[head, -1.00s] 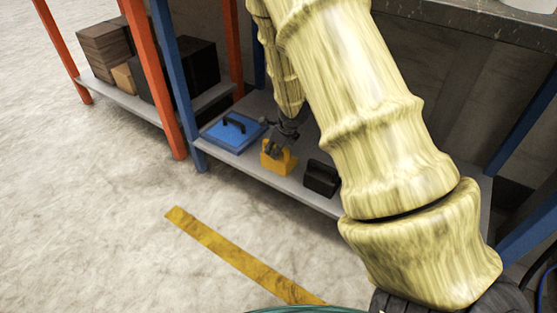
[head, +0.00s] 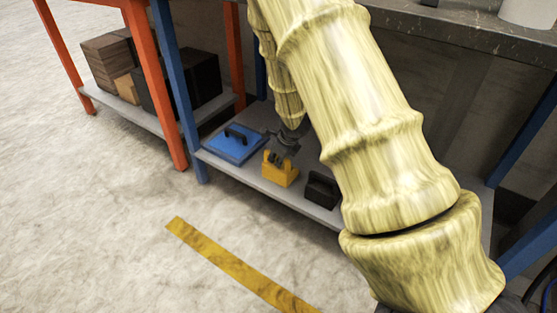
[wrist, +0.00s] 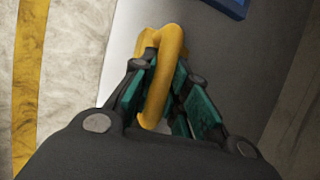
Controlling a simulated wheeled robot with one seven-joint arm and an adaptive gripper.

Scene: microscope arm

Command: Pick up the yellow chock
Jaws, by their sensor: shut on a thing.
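The yellow chock (head: 281,173) is on the grey lower shelf in the head view, between a blue case and a black chock. I cannot tell whether it touches the shelf. In the wrist view its yellow handle (wrist: 166,75) passes between the green pads of my gripper (wrist: 168,92). In the head view my gripper (head: 283,155) is at the top of the chock, shut on its handle. Part of the chock's body is hidden behind the handle and fingers in the wrist view.
The blue case (head: 234,145) with a black handle lies to the left on the shelf (head: 300,199). The black chock (head: 321,189) stands close on the right. Blue posts and a dark worktop frame the shelf. Boxes (head: 124,85) sit on the orange rack.

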